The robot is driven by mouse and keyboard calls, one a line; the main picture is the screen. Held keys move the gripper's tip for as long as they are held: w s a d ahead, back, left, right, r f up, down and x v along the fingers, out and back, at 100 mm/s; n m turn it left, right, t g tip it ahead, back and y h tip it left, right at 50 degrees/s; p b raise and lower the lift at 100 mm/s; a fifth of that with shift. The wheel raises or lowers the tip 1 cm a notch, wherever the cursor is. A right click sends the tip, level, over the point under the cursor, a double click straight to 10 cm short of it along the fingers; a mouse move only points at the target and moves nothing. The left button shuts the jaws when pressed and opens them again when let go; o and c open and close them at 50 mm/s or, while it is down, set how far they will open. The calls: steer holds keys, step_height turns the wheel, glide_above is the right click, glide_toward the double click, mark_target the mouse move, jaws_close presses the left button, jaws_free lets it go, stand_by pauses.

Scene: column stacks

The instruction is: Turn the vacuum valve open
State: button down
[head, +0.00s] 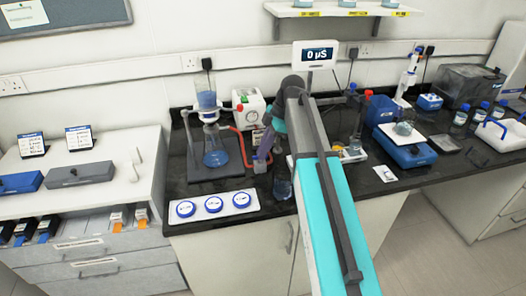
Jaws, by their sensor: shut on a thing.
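My arm reaches in from the bottom right, and its wrist bends down at the back of the bench. My gripper (263,151) is small in the head view, just right of the filter flask and in front of the pump. It is shut on what appears to be the handle of the vacuum valve (259,166), a small greyish block standing on the bench among the red tubing. The handle itself is hidden by the fingers, so its angle cannot be told. The red tubing (242,152) loops between the flask (215,150) and the valve. The white vacuum pump (248,107) stands behind.
A blue-filled funnel (207,103) sits on the flask. A glass vessel (281,181) stands just right of the gripper. A meter display (315,54) reads 0 µS. More equipment crowds the right side.

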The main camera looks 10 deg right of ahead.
steer(key=shift+a, duration=0.15)
steer(key=c, duration=1.8)
jaws_free()
steer(key=shift+c, duration=0.2)
steer(key=shift+r, duration=0.15)
steer(key=shift+d+r, duration=0.35)
steer(key=shift+r, duration=0.1)
steer(key=b+v, duration=0.2)
steer(key=v, duration=1)
steer(key=shift+r, duration=0.25)
steer(key=shift+d+f, duration=0.1)
